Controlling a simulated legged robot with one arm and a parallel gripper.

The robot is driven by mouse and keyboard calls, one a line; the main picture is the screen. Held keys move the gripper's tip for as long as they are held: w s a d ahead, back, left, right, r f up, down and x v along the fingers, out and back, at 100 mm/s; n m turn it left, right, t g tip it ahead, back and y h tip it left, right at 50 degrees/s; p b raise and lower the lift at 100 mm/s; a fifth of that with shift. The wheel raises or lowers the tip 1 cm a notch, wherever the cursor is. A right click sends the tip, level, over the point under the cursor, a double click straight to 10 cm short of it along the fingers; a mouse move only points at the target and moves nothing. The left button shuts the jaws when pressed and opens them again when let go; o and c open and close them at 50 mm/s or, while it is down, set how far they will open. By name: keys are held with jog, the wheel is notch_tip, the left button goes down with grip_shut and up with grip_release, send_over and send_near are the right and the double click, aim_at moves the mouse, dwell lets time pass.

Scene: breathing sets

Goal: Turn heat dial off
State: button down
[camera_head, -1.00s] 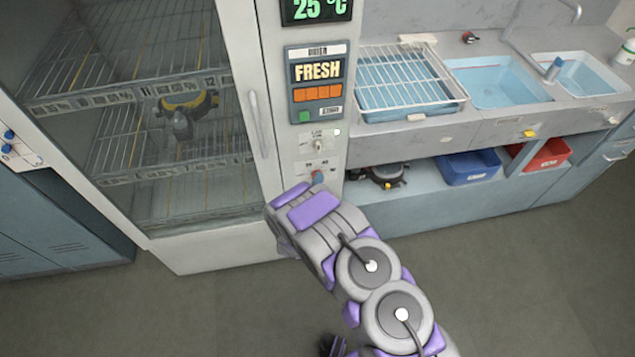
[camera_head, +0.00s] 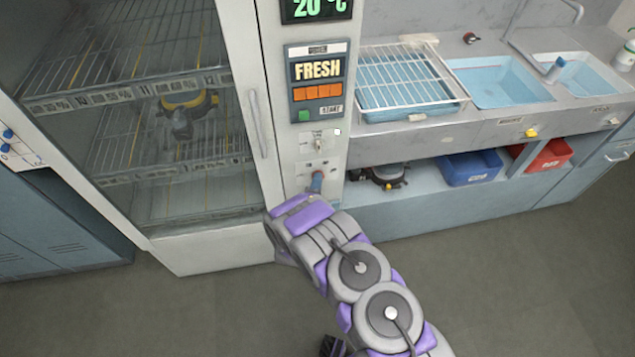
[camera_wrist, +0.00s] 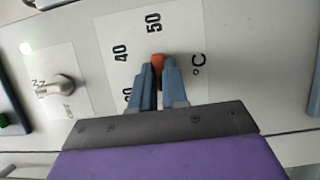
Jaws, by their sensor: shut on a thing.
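The heat dial (camera_wrist: 157,61) shows as an orange-red tip on a white plate with 40, 50 and °C markings. My gripper (camera_wrist: 158,75) is shut on it, with its blue-grey fingers on either side; the fingers hide most of the dial and part of the scale. In the head view my gripper (camera_head: 316,183) is at the lower part of the cabinet's control panel. A second, pale knob (camera_wrist: 60,88) is on a separate plate to the left in the wrist view, apart from my gripper. The green display (camera_head: 314,8) reads 20 °C.
The glass-doored cabinet (camera_head: 262,30) has a vertical handle (camera_head: 258,122) left of the panel. A yellow-and-dark breathing set (camera_head: 188,108) is on a rack inside. Sinks, a wire rack (camera_head: 405,80), a blue bin (camera_head: 470,167) and a red bin (camera_head: 551,154) are to the right. The floor is clear.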

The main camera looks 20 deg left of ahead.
jog(key=shift+s+a+f, duration=0.1)
jog(key=shift+s+f, duration=0.1)
jog(key=shift+f, duration=0.1)
jog(key=c, duration=1.4)
grip_release()
jog(key=shift+o, duration=1.3)
jog(key=shift+w+a, duration=0.1)
jog(key=shift+a, duration=0.05)
jog(key=shift+r, duration=0.1)
jog(key=s+d+p, duration=0.2)
jog(key=s+p, duration=0.2)
jog(key=s, duration=1.3)
jog(key=shift+d, duration=0.4)
